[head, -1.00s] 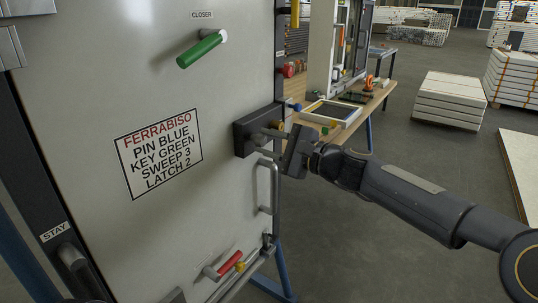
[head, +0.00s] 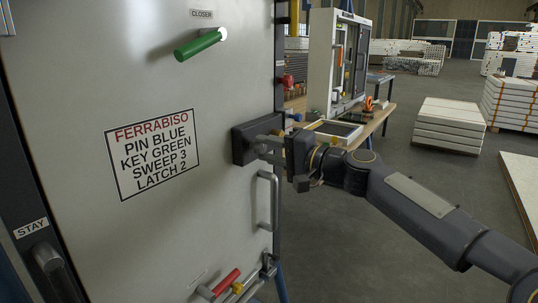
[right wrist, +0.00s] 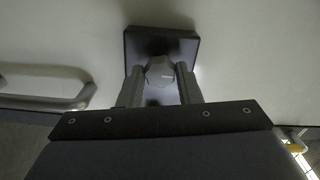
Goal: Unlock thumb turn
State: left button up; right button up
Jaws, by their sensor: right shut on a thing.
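The thumb turn shows in the right wrist view as a grey lobed knob (right wrist: 160,72) on a dark square lock case (right wrist: 160,48). In the head view the dark lock case (head: 240,143) sits at the right edge of the pale door panel (head: 100,70). My right gripper (head: 265,147) reaches in from the right, its fingers at the lock case. In the right wrist view the right gripper's fingers (right wrist: 160,85) stand on both sides of the knob, shut on it. The left gripper is not in view.
A pull handle (head: 268,200) is below the lock. A green-gripped closer lever (head: 197,45) is above; red and yellow handles (head: 226,281) are at the bottom. A printed sign (head: 153,155) is on the panel.

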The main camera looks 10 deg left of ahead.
dwell(0.3)
jog(key=o, duration=1)
jog(key=b+v, duration=0.1)
jog(key=v, duration=0.6)
jog(key=shift+s+d, duration=0.2)
jog(key=shift+d, duration=0.15)
